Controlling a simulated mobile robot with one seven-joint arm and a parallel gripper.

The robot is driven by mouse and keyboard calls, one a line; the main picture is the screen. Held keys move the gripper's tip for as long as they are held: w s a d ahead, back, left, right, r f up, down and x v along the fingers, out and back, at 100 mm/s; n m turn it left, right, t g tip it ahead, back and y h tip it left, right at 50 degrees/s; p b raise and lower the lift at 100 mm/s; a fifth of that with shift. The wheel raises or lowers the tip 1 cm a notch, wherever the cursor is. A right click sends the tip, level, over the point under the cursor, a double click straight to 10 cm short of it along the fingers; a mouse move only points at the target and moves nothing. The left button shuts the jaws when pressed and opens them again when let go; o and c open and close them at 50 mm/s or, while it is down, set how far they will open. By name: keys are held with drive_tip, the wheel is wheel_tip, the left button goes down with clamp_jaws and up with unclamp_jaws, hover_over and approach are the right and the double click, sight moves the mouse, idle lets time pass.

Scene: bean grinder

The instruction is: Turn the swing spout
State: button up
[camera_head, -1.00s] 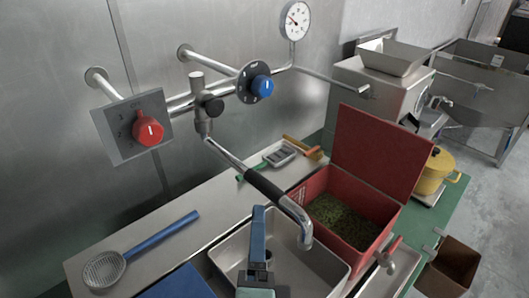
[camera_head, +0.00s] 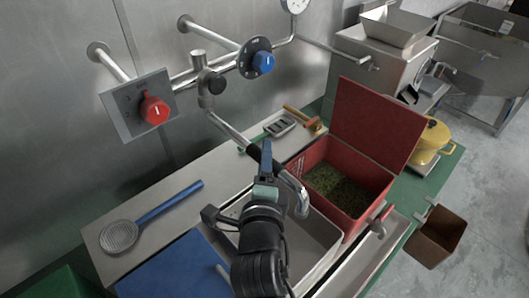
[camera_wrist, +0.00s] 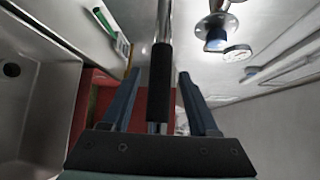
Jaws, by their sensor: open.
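The swing spout (camera_head: 228,131) is a silver pipe running from the wall fixture down over the sink, with a hooked outlet end (camera_head: 300,195). My gripper (camera_head: 266,150) is at its middle and hides part of its black sleeve. In the wrist view the black sleeve (camera_wrist: 160,85) lies between the two blue fingers of my gripper (camera_wrist: 160,75), with a gap on either side. The fingers are open, apart from the sleeve. How deep the sleeve sits between them I cannot tell.
A red knob (camera_head: 154,109) and a blue knob (camera_head: 263,62) are on the wall fixture. The sink (camera_head: 325,240) is under the spout. An open red box (camera_head: 385,130) with green contents stands right of it. A blue-handled strainer (camera_head: 170,201) lies on the left counter.

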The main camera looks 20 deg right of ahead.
drive_tip(key=shift+w+d, duration=0.2)
drive_tip(key=shift+w, duration=0.2)
clamp_jaws()
drive_tip(key=shift+f, duration=0.1)
idle(1.2)
